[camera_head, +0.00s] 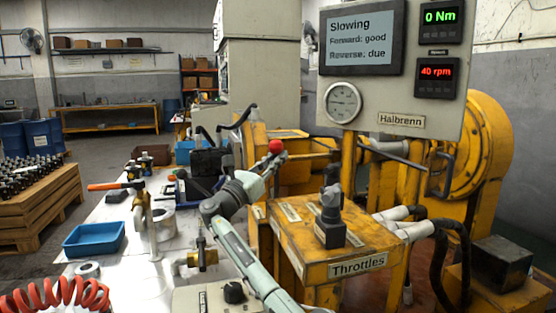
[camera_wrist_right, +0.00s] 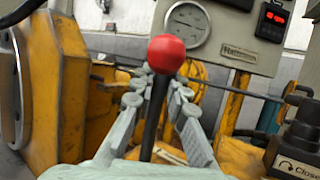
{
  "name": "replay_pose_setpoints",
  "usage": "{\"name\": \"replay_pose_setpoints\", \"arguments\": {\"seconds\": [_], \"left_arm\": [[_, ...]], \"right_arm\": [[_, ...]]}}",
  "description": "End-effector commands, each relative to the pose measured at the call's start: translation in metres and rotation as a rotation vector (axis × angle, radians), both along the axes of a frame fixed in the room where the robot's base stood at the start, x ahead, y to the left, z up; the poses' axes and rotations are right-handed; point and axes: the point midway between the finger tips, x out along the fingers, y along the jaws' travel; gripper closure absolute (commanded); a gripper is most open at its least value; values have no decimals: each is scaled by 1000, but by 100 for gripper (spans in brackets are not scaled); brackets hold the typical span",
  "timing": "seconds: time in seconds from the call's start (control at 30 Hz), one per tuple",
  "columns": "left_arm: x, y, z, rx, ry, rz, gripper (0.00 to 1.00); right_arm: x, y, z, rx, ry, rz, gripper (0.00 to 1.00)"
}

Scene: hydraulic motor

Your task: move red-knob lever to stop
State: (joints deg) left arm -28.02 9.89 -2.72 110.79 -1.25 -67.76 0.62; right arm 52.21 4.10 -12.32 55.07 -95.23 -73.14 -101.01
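The red-knob lever shows in the camera_head view with its red knob (camera_head: 276,146) beside the yellow machine. In the right wrist view the red knob (camera_wrist_right: 166,54) is large and central, on a black shaft (camera_wrist_right: 154,115). My right gripper (camera_head: 268,166) is at the lever, just below the knob. In the wrist view its two fingers (camera_wrist_right: 160,90) stand apart, one on each side of the shaft, and I see no clear contact. The lever's base and any stop marking are hidden. My left gripper is not in view.
A panel (camera_head: 465,75) has a screen (camera_head: 360,38) reading "Slowing, Forward: good, Reverse: due", displays of 0 Nm and 40 rpm, and a gauge (camera_head: 343,102). A yellow "Throttles" box (camera_head: 300,240) with a black handle (camera_head: 330,215) stands close right of my arm. A cluttered white table lies left.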

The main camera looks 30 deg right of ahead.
Motion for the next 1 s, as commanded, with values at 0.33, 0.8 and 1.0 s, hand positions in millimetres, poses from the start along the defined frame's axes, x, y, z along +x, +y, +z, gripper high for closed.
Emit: {"name": "replay_pose_setpoints", "arguments": {"seconds": [0.33,0.8,1.0], "left_arm": [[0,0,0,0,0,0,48],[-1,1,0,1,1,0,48],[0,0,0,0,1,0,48]], "right_arm": [[0,0,0,1,-1,0,67],[-21,60,-18,3,-1,5,67],[-38,106,-18,4,-1,4,67]]}}
